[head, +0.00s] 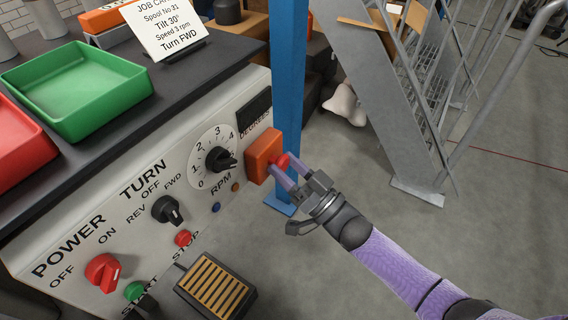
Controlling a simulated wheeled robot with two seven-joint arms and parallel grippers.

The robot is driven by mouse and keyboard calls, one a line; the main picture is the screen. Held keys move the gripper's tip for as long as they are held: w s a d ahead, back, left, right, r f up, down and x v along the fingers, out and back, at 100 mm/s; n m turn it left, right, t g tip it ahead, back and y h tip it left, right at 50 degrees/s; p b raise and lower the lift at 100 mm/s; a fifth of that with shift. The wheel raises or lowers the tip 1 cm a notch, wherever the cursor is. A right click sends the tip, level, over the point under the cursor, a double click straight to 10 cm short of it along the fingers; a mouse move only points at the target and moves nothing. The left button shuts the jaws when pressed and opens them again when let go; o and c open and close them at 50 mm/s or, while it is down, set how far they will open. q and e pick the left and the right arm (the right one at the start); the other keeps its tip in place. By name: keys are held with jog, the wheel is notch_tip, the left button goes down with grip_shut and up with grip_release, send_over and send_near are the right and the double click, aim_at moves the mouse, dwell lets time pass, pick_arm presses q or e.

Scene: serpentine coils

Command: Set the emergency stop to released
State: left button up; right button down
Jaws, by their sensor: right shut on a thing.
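The emergency stop is a red mushroom button (283,161) on an orange box (262,153) at the right end of the control panel. My right gripper (284,171) is at the button, with its fingers shut on it. The fingers cover part of the button, so I cannot tell whether it is pressed in or out. My right arm comes in from the lower right. My left gripper is not in view.
The panel (120,200) carries a red power switch (103,271), a turn knob (168,209), an RPM dial (220,159) and a red stop button (183,238). A blue post (287,80) stands close behind the orange box.

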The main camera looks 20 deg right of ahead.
jog(key=shift+s+d+r, duration=0.1)
jog(key=shift+s+d, duration=0.2)
jog(key=shift+s, duration=0.1)
jog(key=shift+f, duration=0.2)
jog(key=shift+c, duration=2.4)
grip_release()
jog(key=o, duration=0.4)
jog(key=shift+s+d, duration=0.1)
jog(key=shift+r, duration=0.1)
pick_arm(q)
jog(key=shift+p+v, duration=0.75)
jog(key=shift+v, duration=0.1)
pick_arm(e)
jog(key=v, duration=1)
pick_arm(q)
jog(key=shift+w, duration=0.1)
